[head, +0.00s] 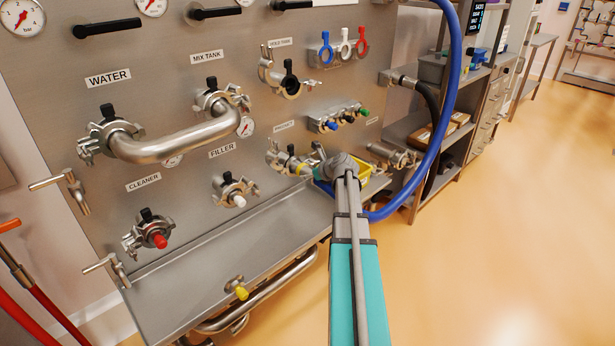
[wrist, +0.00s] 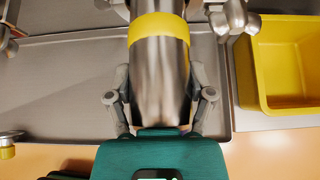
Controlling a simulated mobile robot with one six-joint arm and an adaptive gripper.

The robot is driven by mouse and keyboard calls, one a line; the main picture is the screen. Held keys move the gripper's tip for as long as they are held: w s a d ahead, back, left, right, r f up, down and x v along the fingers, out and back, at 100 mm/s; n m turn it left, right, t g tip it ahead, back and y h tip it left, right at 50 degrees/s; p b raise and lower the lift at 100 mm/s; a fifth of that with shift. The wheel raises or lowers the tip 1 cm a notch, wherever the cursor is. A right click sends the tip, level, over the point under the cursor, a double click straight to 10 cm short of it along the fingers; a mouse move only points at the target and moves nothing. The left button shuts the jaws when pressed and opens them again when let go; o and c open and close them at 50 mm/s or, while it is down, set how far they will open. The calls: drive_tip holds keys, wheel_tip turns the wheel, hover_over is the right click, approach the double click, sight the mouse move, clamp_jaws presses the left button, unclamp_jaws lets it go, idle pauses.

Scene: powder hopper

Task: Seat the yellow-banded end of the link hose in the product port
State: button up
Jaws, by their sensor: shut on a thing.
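The link hose (head: 376,212) is blue and loops down from the top right to my gripper (head: 318,172). Its metal end (wrist: 160,85) with a yellow band (wrist: 159,29) lies between my gripper's fingers (wrist: 160,76), which are shut on it in the wrist view. In the head view the yellow band (head: 301,169) faces the product port (head: 282,158) on the panel, close in front of it. The port's label is small and hard to read. I cannot tell whether the end touches the port; the wrist view cuts off its front.
Panel fittings crowd around, including the filler port (head: 234,189) and a row of coloured plugs (head: 338,118). Open floor (head: 480,240) lies to the right.

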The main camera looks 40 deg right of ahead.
drive_tip(key=shift+f, duration=0.1)
drive_tip(key=o, duration=1.3)
drive_tip(key=shift+c, duration=0.2)
